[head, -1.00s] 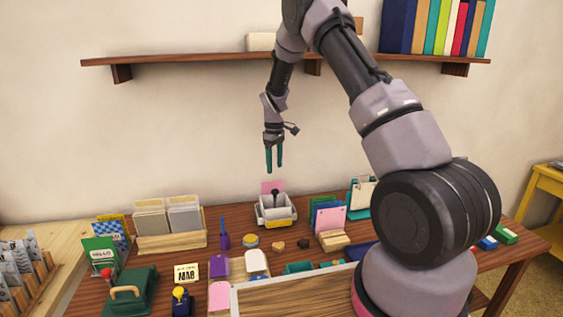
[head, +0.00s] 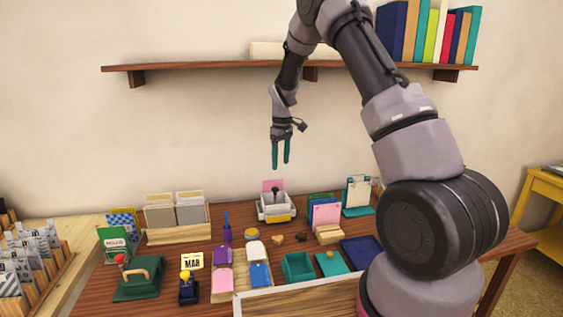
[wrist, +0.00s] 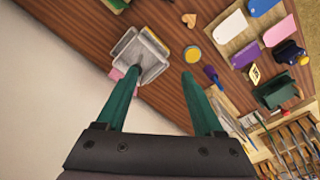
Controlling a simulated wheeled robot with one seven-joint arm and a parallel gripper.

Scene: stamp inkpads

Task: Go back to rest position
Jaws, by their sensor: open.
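My gripper (head: 281,164) hangs in the air above the back of the wooden table (head: 90,303), fingers pointing down, open and empty. Its two green fingers (wrist: 158,92) also show in the wrist view, spread apart. Below it stands a pale grey tray-like holder (head: 262,213) with a dark-handled tool (head: 276,192) upright in it and a pink sheet behind. The gripper is well apart from it. My arm reaches up and over from the right side of the head view.
A wall shelf (head: 210,72) with books (head: 420,35) is behind my arm. The table holds card racks (head: 178,234), a green stamp press (head: 138,280), colored tags (head: 260,274), a teal tray (head: 298,267) and a dark blue tray (head: 362,250). A yellow side table (head: 545,190) stands right.

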